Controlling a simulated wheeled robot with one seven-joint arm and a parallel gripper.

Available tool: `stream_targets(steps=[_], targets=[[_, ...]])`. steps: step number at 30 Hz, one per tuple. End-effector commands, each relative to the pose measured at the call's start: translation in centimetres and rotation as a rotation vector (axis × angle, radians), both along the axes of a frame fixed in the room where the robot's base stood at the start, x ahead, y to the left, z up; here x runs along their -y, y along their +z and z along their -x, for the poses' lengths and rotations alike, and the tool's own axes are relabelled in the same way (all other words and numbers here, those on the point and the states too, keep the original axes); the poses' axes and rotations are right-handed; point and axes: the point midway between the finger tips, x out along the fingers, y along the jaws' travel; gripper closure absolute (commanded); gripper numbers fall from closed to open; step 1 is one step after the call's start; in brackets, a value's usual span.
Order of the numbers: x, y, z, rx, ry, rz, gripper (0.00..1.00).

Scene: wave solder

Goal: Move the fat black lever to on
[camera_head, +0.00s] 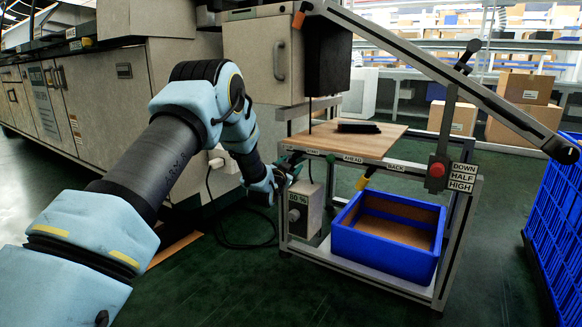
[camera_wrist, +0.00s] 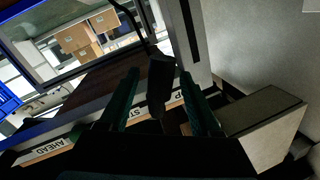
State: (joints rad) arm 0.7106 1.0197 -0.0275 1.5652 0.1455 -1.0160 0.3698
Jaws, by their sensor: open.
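A thick dark lever (camera_wrist: 161,84) stands between the two fingers of my gripper (camera_wrist: 159,74) in the wrist view. The fingers are apart, one on each side of it; whether either touches it I cannot tell. It partly hides a white label with letters at the edge behind it. In the head view my gripper (camera_head: 287,172) is at the front left corner of the bench frame, and the lever is hard to make out there. No label reading "on" is legible.
The bench has a wooden top (camera_head: 345,138) and an edge labelled AHEAD and BACK, with a yellow-tipped lever (camera_head: 363,181). A grey 80% box (camera_head: 304,210) and blue crate (camera_head: 385,254) sit below.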

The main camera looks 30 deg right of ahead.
Motion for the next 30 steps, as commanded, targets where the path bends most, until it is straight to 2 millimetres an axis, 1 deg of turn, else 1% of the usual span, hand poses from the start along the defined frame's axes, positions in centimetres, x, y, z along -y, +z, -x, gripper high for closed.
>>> stream_targets(steps=[2,19,20,30], targets=[[-0.01,0.00,0.02,0.000,0.000,0.000,0.36],[-0.03,-0.02,0.03,0.000,0.000,0.000,0.99],[-0.03,-0.02,0.03,0.000,0.000,0.000,1.00],[-0.03,0.01,0.04,-0.007,0.000,0.004,1.00]])
